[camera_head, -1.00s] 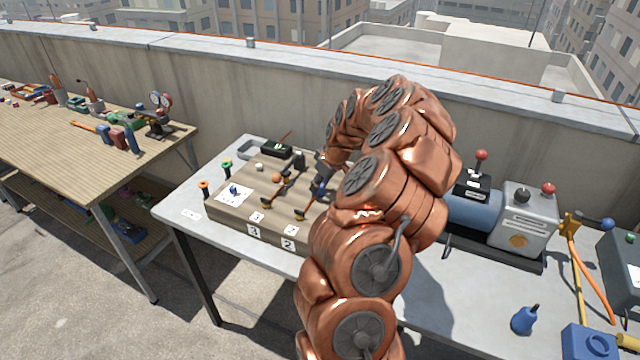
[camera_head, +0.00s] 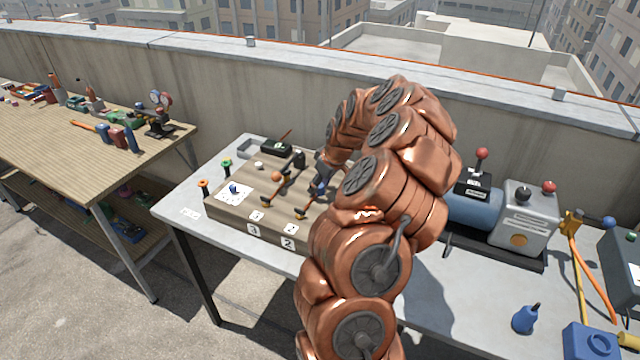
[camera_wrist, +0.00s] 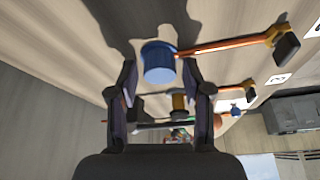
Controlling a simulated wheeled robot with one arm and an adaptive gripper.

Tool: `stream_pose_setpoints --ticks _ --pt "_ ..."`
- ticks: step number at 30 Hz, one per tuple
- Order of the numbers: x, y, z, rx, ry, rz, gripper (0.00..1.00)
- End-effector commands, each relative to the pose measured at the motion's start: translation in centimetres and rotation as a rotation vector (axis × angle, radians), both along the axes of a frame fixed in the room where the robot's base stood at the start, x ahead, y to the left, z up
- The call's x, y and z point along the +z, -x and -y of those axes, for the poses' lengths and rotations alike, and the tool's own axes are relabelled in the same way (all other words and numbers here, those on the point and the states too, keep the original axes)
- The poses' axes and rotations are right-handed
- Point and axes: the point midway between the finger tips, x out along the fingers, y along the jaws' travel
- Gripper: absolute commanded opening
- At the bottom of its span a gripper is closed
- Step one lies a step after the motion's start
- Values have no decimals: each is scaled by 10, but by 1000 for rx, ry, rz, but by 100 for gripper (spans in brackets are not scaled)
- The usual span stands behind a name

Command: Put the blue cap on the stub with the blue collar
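In the wrist view a blue cylinder with a wider blue ring behind it (camera_wrist: 160,64) sits at the end of a copper pipe on the wooden board. It looks like the blue cap against the blue collar; the stub itself is hidden. My gripper (camera_wrist: 160,66) is open, with a finger on each side of the blue cylinder and a visible gap at both sides. In the head view my arm hides most of my gripper and this blue part.
The wooden board (camera_head: 235,208) also carries other copper pipes with yellow-and-black valve handles (camera_head: 268,204) and an orange ball-like part (camera_head: 277,177). A white card with a blue piece (camera_head: 235,191) lies at its left. A blue motor unit (camera_head: 475,212) stands to the right.

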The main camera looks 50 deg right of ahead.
Motion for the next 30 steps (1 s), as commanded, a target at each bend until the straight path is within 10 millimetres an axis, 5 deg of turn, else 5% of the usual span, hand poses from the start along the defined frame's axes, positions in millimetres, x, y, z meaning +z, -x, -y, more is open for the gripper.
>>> stream_pose_setpoints --ticks 17,30 --pt "7 2 1 0 1 2 61" --pt "70 28 2 -2 2 3 61"
